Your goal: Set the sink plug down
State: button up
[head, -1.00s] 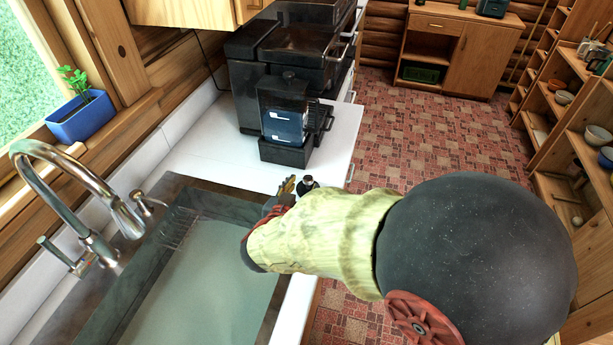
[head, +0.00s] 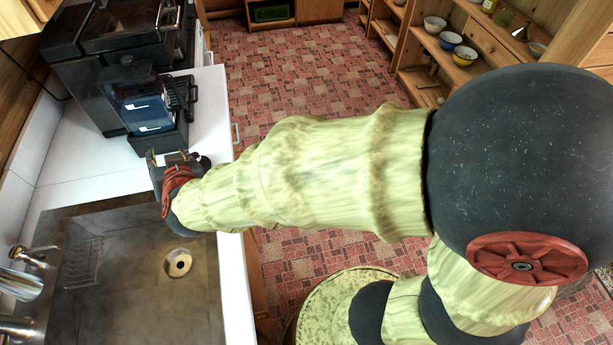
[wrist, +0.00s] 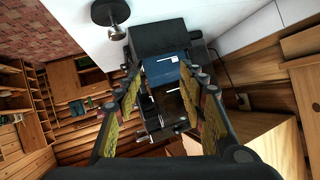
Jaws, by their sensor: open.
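The sink plug (wrist: 111,14) is a black disc with a metal knob, resting on the white counter in the wrist view, beside the fingers and apart from them. In the head view, a small dark piece that looks like it (head: 204,162) shows beside my gripper (head: 168,160), partly hidden. My gripper also shows in the wrist view (wrist: 158,68), its two fingers spread with nothing held between them. The sink (head: 120,300) lies left of my arm, its drain hole (head: 178,263) uncovered and no standing water seen.
A black coffee machine with a blue front (head: 143,108) stands just beyond my gripper. The white counter (head: 85,165) is clear to its left. The faucet (head: 20,284) is at the lower left. Shelves with bowls (head: 458,50) stand across the tiled floor.

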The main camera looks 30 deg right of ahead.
jog(key=s+d+r+n+g+y, duration=0.2)
jog(key=s+d+r+n+y, duration=0.1)
jog(key=s+d+r, duration=0.3)
jog(key=s+d+f+g+h, duration=0.1)
jog(key=s+d+g+h, duration=0.3)
jog(key=s+d, duration=1.3)
jog(key=shift+s+d+m+g, duration=0.3)
jog(key=shift+s+m+g, duration=0.1)
jog(key=shift+s+g, duration=0.1)
jog(key=shift+f, duration=0.1)
jog(key=shift+c, duration=0.5)
